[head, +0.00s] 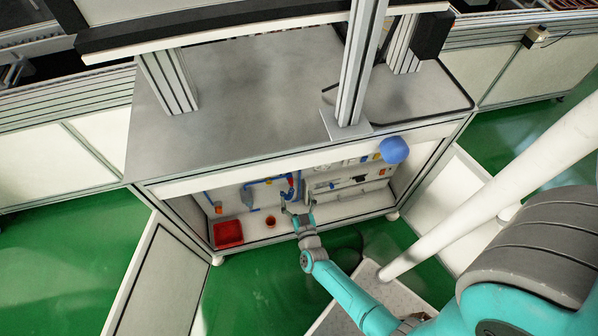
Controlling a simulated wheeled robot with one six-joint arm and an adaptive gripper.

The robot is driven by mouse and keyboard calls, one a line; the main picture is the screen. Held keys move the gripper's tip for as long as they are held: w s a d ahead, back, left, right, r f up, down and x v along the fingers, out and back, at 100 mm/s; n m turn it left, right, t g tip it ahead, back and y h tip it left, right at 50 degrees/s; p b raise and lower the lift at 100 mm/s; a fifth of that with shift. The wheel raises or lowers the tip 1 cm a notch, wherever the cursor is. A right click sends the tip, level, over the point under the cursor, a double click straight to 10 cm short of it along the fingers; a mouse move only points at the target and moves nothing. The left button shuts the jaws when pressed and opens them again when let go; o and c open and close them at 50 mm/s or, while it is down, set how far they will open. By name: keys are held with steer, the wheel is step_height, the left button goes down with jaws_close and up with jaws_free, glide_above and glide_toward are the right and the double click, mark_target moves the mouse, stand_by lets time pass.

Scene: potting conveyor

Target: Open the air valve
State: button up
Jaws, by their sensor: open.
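An open cabinet (160,188) under the grey worktop holds a panel with blue air tubing (262,181) and small orange and yellow fittings. A small red and blue part (291,184) sits at the right end of the tubing; it may be the air valve, but it is too small to tell, and so is its handle position. My gripper (297,208) is open and empty at the cabinet's front opening, just below and in front of that part. It appears apart from the tubing, though depth is hard to judge. My gripper hides some of the panel behind it.
A red bin (228,233) and a small red cup (270,221) stand on the cabinet floor, left of my gripper. A blue rounded object (393,150) is at the cabinet's upper right edge. Open doors flank the cabinet, the left one (160,285) swung outward.

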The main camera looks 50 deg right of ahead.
steer(key=x, duration=1)
steer(key=shift+w+d, duration=0.25)
steer(key=c, duration=1.1)
